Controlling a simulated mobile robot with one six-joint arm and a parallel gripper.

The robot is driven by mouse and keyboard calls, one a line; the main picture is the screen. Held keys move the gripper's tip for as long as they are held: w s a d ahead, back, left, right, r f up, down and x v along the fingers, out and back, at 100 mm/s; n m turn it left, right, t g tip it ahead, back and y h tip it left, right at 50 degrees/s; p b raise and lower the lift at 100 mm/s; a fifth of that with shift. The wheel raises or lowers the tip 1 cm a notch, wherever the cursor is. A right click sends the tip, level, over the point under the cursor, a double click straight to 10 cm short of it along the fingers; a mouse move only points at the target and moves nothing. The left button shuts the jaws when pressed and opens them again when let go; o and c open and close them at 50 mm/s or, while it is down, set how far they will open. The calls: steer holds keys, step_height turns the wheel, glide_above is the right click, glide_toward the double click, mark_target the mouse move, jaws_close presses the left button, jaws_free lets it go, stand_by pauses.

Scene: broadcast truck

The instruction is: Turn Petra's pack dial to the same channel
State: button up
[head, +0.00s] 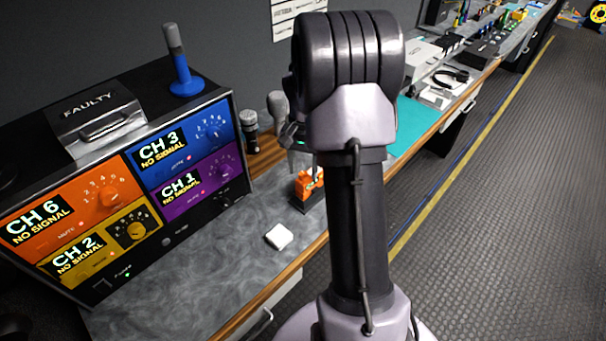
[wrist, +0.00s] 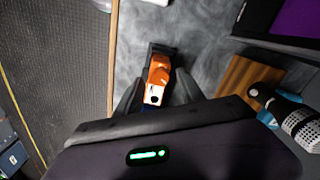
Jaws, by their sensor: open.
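A small orange pack (head: 306,187) stands in a dark holder on the grey worktop, near its wooden front edge. In the wrist view the orange pack (wrist: 159,72) lies between the fingers of my gripper (wrist: 158,92), which is open. A white face with a dark round spot shows at its near end; I cannot tell whether this is its dial. No name is readable on it. Contact with the fingers cannot be told. The receiver rack (head: 178,240) at the left has an orange panel (head: 80,207) reading CH 6, NO SIGNAL; its blue, purple and yellow panels read CH 3, CH 1 and CH 2.
A white block (head: 279,236) lies on the worktop. Microphones stand beside the rack, one close to my gripper's right in the wrist view (wrist: 300,122). A blue-based microphone (head: 181,65) and a box marked FAULTY (head: 98,112) sit on the rack. Floor is clear at right.

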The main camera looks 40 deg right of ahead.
steer(key=shift+f, duration=0.55)
jaws_close()
steer(key=shift+m, duration=0.6)
steer(key=m+b, duration=0.1)
steer(key=m, duration=0.3)
steer(key=shift+m, duration=0.4)
steer(key=m+b, duration=0.2)
steer(key=m, duration=0.3)
steer(key=shift+m, duration=0.3)
